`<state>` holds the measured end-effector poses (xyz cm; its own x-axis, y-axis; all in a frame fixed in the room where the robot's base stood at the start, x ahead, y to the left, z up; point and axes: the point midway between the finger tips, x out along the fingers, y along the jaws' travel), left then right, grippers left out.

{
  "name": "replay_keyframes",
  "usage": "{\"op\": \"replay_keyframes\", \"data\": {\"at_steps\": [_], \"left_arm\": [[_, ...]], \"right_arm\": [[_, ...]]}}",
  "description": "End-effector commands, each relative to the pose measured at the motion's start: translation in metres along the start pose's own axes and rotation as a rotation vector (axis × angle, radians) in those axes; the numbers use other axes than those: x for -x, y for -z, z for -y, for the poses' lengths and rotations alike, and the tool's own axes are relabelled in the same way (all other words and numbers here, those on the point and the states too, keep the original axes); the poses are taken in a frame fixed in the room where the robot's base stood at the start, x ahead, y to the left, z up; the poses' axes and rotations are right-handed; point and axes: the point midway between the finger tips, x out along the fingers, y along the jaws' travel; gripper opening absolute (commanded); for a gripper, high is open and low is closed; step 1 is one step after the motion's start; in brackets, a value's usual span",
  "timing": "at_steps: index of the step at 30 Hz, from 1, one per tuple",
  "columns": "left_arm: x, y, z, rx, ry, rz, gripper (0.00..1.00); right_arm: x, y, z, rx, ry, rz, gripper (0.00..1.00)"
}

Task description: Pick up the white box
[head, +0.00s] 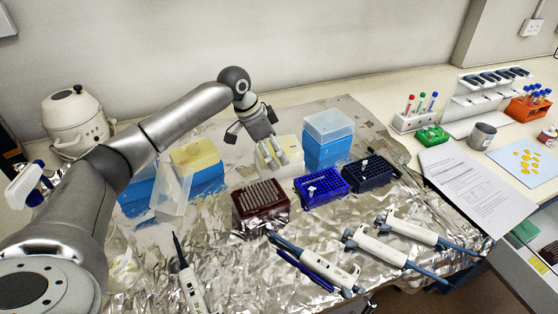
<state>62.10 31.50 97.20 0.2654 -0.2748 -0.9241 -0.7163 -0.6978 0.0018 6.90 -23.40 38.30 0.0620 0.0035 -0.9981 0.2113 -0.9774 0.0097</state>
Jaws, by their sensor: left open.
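A pale cream-white box (292,147) stands on the foil-covered bench in the middle of the head view, between a yellow-topped blue box and a clear-lidded blue box. My left gripper (275,158) is open. Its fingers point down and overlap the box in the picture, hiding part of it. I cannot tell whether the fingers touch the box or are just above or in front of it. My right gripper is not in view.
The clear-lidded blue box (328,138) is close on the right; the yellow-topped box (197,165) is left. A dark red tip rack (260,205), a blue rack (321,187) and a dark rack (367,172) stand in front. Several pipettes lie nearer the front edge.

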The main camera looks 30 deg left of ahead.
Motion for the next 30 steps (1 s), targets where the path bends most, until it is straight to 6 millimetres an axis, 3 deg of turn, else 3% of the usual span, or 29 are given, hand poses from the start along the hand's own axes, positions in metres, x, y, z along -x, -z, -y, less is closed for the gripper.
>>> {"op": "replay_keyframes", "data": {"at_steps": [6, 14, 25, 30], "left_arm": [[-0.029, -0.001, 0.0, 0.0, -0.001, 0.002, 1.0], [-0.033, -0.001, 0.0, -0.001, 0.001, 0.0, 1.0], [-0.033, -0.001, 0.0, 0.0, 0.0, 0.001, 0.56], [-0.034, -0.002, 0.0, 0.0, -0.001, 0.002, 0.54]], "right_arm": [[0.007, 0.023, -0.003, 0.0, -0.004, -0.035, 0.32], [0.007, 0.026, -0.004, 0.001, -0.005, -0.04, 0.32], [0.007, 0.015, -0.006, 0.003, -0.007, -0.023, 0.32], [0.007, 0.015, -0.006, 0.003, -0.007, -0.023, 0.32]]}}
